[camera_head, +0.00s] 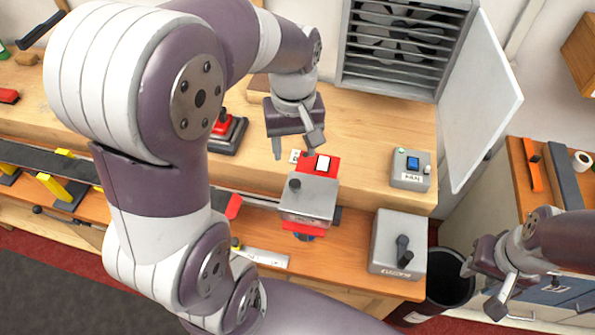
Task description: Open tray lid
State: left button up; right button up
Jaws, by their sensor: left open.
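A red unit (329,164) with a grey metal cover (312,195) sits at the front edge of the raised wooden shelf. The cover has a black knob (294,185) and looks like the tray lid; it lies flat and appears shut. My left gripper (296,143) is open and empty, pointing down behind and slightly left of the cover, apart from the knob. My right gripper (483,287) is low at the right, away from the cover, and its fingers look apart with nothing between them.
A grey switch box marked FAN (411,177) and a grey lever box (397,260) stand right of the red unit. A red-button box (226,140) is at the left. A vent (405,50) with its white door (482,105) swung open is behind. A black bin (446,290) is below.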

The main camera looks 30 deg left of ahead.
aim_at(295, 182)
pick_arm(q)
jog(key=f, duration=0.3)
jog(key=f+p, duration=0.1)
jog(key=f, duration=0.3)
jog(key=w+f, duration=0.1)
jog(key=f, duration=0.3)
jog(key=shift+f+p, duration=0.15)
jog(key=shift+p, duration=0.2)
jog(key=shift+s+f, duration=0.15)
jog(key=shift+s, duration=0.4)
jog(key=shift+w, duration=0.15)
jog(key=shift+w+f, duration=0.1)
jog(key=shift+w, duration=0.1)
jog(key=c, duration=0.5)
grip_shut()
pick_arm(e)
jog(key=shift+w+r, duration=0.2)
jog(key=shift+r, duration=0.1)
